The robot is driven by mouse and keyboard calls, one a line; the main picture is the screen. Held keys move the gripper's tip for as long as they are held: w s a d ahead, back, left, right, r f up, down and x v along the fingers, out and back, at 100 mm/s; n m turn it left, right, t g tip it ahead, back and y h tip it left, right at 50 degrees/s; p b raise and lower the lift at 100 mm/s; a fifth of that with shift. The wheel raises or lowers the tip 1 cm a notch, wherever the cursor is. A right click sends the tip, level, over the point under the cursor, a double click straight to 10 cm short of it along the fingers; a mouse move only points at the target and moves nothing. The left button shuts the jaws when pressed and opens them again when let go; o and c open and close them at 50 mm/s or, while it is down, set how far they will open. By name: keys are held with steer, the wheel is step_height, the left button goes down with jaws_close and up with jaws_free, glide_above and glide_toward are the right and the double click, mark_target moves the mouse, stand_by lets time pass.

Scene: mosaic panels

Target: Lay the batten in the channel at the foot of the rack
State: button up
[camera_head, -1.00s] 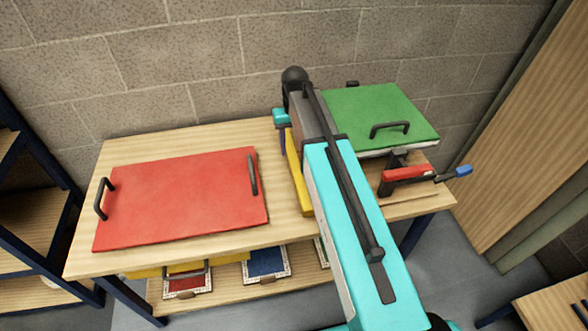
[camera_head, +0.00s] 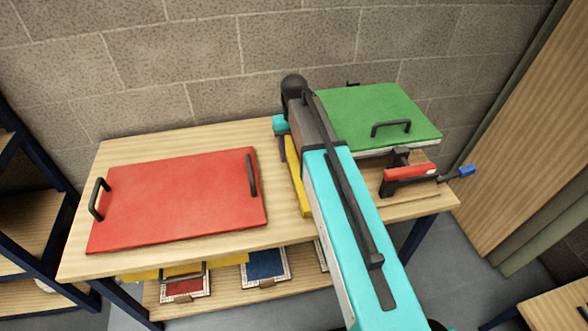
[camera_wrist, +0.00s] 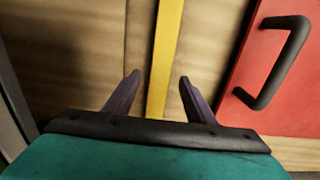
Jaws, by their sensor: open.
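The batten, a narrow yellow strip (camera_head: 299,185), lies on the wooden bench between the red and green panels, partly hidden by my arm. In the wrist view the yellow batten (camera_wrist: 166,50) runs lengthwise between the two purple fingers of my gripper (camera_wrist: 159,78), apart from both. My gripper is open; in the head view its purple finger (camera_head: 283,148) shows beside the batten. I cannot make out a rack channel for certain.
A red panel (camera_head: 180,200) with two black handles covers the bench's left. A green panel (camera_head: 375,115) and a red clamp (camera_head: 408,172) are at the right. A dark-framed shelf (camera_head: 45,235) is at far left.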

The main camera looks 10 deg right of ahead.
mark_target(294, 166)
steer(key=shift+f+b, duration=0.95)
steer(key=shift+f, duration=0.45)
jaws_close()
